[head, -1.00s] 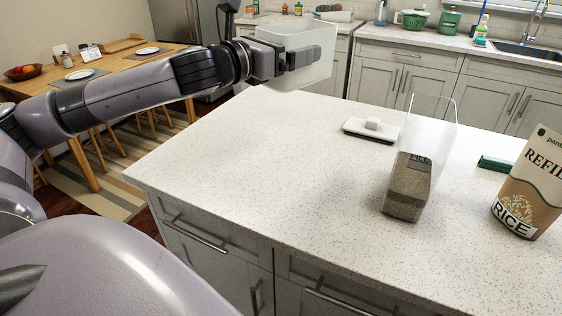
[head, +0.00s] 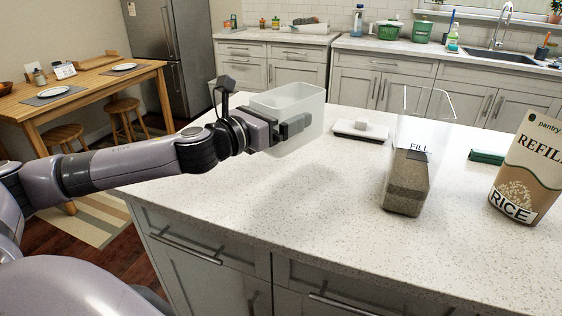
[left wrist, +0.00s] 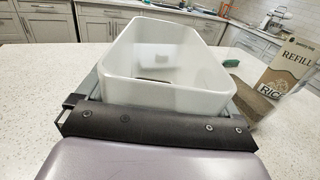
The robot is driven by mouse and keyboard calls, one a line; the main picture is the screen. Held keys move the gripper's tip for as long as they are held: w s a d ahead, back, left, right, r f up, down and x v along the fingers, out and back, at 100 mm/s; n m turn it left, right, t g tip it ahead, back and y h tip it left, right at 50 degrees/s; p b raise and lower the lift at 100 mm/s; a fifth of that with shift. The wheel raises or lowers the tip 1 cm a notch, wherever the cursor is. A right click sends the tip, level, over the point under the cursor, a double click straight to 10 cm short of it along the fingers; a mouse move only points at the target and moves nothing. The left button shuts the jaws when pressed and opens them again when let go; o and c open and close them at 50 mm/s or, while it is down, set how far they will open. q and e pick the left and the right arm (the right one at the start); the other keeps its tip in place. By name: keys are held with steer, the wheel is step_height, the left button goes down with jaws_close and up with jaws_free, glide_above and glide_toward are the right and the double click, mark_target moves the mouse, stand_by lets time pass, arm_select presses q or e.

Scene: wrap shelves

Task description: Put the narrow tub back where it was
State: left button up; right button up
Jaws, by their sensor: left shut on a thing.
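My left gripper (head: 287,128) is shut on a white, translucent open tub (head: 312,110), which I take for the narrow tub. It holds the tub by its near side, upright, over the far left part of the counter. In the left wrist view the tub (left wrist: 165,98) fills the middle, its inside looking empty apart from a dark mark on the floor. I cannot tell whether its base touches the counter; a soft shadow lies below it. My right gripper is not in view.
The counter's front left is clear. A dining table (head: 95,90) stands at left.

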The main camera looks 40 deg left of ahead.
mark_target(281, 148)
arm_select(q)
step_height(281, 148, down, 2)
steer(key=shift+f, duration=0.15)
steer(key=shift+f+b, duration=0.4)
steer(key=shift+f, duration=0.2)
step_height(281, 148, down, 4)
steer(key=shift+r+b, duration=0.2)
steer(key=shift+b, duration=0.65)
steer(key=shift+f, duration=0.25)
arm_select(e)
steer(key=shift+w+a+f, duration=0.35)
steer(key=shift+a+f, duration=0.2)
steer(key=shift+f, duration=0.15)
